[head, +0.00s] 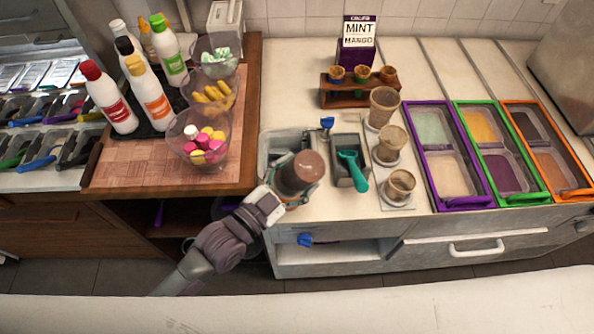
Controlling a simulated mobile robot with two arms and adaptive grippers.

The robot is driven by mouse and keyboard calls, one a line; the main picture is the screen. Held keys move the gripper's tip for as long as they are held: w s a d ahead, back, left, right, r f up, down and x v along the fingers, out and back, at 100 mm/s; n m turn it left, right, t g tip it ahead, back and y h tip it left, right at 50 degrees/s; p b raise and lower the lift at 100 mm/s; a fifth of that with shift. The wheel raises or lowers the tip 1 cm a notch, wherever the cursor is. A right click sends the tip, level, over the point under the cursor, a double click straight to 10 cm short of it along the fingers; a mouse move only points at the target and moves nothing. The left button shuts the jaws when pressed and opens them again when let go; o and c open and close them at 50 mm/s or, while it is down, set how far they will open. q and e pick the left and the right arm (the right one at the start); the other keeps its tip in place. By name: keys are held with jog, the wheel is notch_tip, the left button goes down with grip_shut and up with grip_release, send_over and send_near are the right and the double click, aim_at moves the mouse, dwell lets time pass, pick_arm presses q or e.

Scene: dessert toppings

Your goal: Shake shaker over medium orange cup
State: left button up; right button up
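A shaker with a round brown top (304,166) is held in my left gripper (292,190), over the metal well at the left of the counter. The gripper's fingers close around its lower side, and its lower part is mostly hidden. Three clear brownish cups stand in a column to the right: a tall one (383,107), a middle one (391,144) and a front one (399,186). None is clearly orange, so I cannot tell which is the medium orange cup. The shaker is apart from all three. My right gripper is not in view.
A well with a teal scoop (352,165) lies between shaker and cups. A wooden cone rack (345,97) stands behind. Purple (413,160), green (500,155) and orange (560,150) framed bins are right. Topping bowls (188,150) and bottles (108,97) stand left.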

aim_at(289, 166)
pick_arm(q)
jog(key=shift+r, duration=0.15)
notch_tip(289, 166, up, 6)
jog(key=p, duration=0.5)
jog(key=shift+f, duration=0.2)
jog(key=shift+r+p, duration=0.7)
jog(key=shift+r, duration=0.45)
notch_tip(289, 166, down, 8)
jog(key=b, duration=0.6)
jog(key=shift+f, duration=0.2)
jog(key=shift+r, duration=0.2)
